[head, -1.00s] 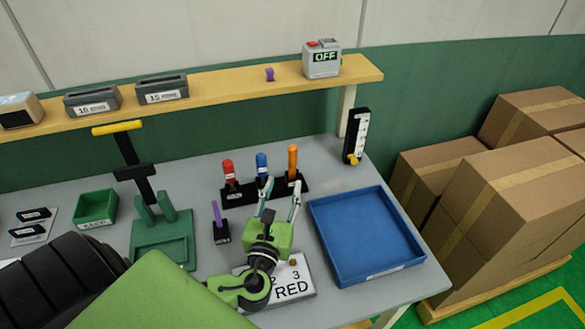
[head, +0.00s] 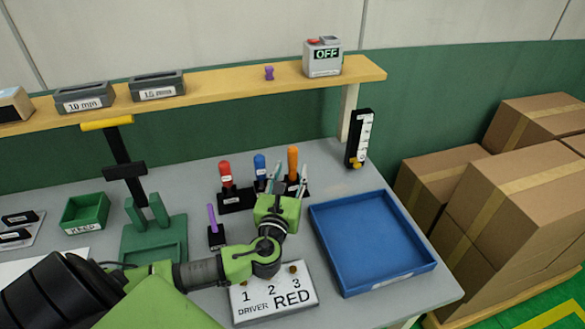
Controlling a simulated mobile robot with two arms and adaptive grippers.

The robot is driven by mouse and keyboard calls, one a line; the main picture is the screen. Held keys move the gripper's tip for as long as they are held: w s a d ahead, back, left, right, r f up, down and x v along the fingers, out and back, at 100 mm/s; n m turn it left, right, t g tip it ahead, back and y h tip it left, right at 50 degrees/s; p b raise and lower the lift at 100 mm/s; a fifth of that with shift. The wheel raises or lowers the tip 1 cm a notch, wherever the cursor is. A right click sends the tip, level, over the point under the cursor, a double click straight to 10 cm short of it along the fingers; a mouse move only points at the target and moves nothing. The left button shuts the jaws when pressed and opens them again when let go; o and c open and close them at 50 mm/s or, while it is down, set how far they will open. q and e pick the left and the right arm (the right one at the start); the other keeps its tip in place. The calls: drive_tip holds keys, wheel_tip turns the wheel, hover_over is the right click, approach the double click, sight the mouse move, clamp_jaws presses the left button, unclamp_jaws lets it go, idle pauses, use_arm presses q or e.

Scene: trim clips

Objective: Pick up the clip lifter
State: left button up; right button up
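No tool in view is labelled clip lifter. A thin purple-handled tool (head: 212,218) stands upright in a small black holder (head: 217,237), left of my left gripper. Red (head: 225,174), blue (head: 260,166) and orange (head: 293,162) handles stand upright in a black rack (head: 236,200) farther back. My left gripper (head: 290,178) is at the right end of this rack, its two pale fingers apart near the orange handle. Whether they touch it I cannot tell. The gripper's green body hides part of the rack. My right gripper is not in view.
A blue tray (head: 428,266) lies to the right. A sign (head: 273,301) reading "1 2 3 DRIVER RED" lies in front. A green fixture (head: 152,245) and a green bin (head: 84,212) are at left. A shelf (head: 222,83) spans the back, with a gauge (head: 359,138) below its right end.

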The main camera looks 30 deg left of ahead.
sight(292, 166)
use_arm(q)
drive_tip(key=x, duration=0.1)
drive_tip(key=b+x, duration=0.1)
drive_tip(key=x, duration=0.2)
drive_tip(key=shift+f+b, duration=0.25)
drive_tip(key=shift+b, duration=0.05)
drive_tip(key=shift+w+a, duration=0.1)
drive_tip(key=shift+w, duration=0.1)
drive_tip(key=shift+s+r, duration=0.1)
drive_tip(key=shift+r, duration=0.05)
drive_tip(key=shift+c, duration=0.7)
clamp_jaws()
